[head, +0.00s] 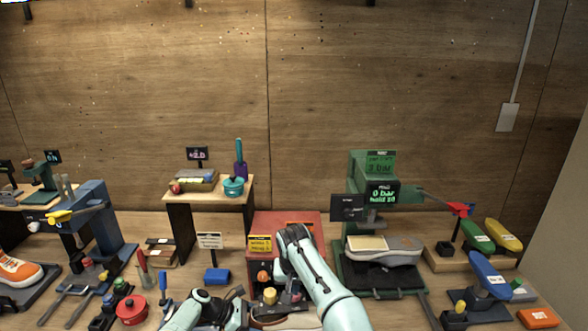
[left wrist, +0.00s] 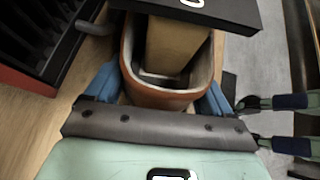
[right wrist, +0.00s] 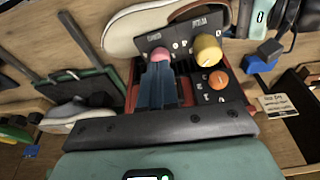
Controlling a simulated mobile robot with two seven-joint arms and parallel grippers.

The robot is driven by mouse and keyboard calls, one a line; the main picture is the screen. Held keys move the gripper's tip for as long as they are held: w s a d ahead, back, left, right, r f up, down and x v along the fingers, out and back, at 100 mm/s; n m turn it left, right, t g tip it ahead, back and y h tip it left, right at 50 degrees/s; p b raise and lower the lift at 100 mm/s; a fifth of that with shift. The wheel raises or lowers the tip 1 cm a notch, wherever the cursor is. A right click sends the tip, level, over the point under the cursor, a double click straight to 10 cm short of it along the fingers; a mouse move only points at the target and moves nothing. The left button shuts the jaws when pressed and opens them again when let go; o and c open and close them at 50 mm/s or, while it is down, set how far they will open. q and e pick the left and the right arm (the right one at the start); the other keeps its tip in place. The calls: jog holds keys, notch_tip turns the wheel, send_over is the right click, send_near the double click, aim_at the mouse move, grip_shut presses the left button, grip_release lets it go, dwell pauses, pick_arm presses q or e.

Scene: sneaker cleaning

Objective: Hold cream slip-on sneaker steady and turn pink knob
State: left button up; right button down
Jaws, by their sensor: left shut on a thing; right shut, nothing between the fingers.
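The slip-on sneaker (left wrist: 172,98) shows a brown heel collar with pale lining and a tan block inside in the left wrist view. Its cream side (right wrist: 135,27) shows at the top of the right wrist view. My left gripper (left wrist: 155,95) is shut on its heel, one blue finger on each side. The pink knob (right wrist: 160,54) is on a dark control panel (right wrist: 183,47). My right gripper (right wrist: 160,68) is shut with its fingertips at this knob, partly covering it; I cannot tell whether they touch. In the head view my arms mostly hide the sneaker.
A yellow knob (right wrist: 208,50) and an orange knob (right wrist: 218,80) sit beside the pink one. In the head view, a grey shoe (head: 400,248) stands in a green press (head: 360,185) to the right. A red pot (head: 132,310) and small tools crowd the left.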

jog(key=shift+s+d+x, duration=0.1)
jog(key=shift+s+x, duration=0.05)
jog(key=shift+x, duration=0.85)
jog(key=shift+s+d+x, duration=0.1)
jog(key=shift+x, duration=0.85)
jog(key=shift+s+d+x, duration=0.1)
jog(key=shift+s+x, duration=0.05)
jog(key=shift+x, duration=0.85)
jog(key=shift+f, duration=0.2)
jog(key=shift+w, duration=0.2)
pick_arm(q)
jog(key=shift+d, duration=0.1)
pick_arm(e)
jog(key=shift+a, duration=0.25)
jog(key=shift+s, duration=0.15)
jog(key=shift+s+r, duration=0.1)
jog(key=shift+s, duration=0.15)
jog(key=shift+w+v, duration=0.25)
jog(key=shift+v, duration=0.7)
jog(key=shift+w+v, duration=0.2)
jog(key=shift+v, duration=0.75)
jog(key=shift+w+v, duration=0.25)
jog(key=shift+v, duration=0.7)
jog(key=shift+r, duration=0.2)
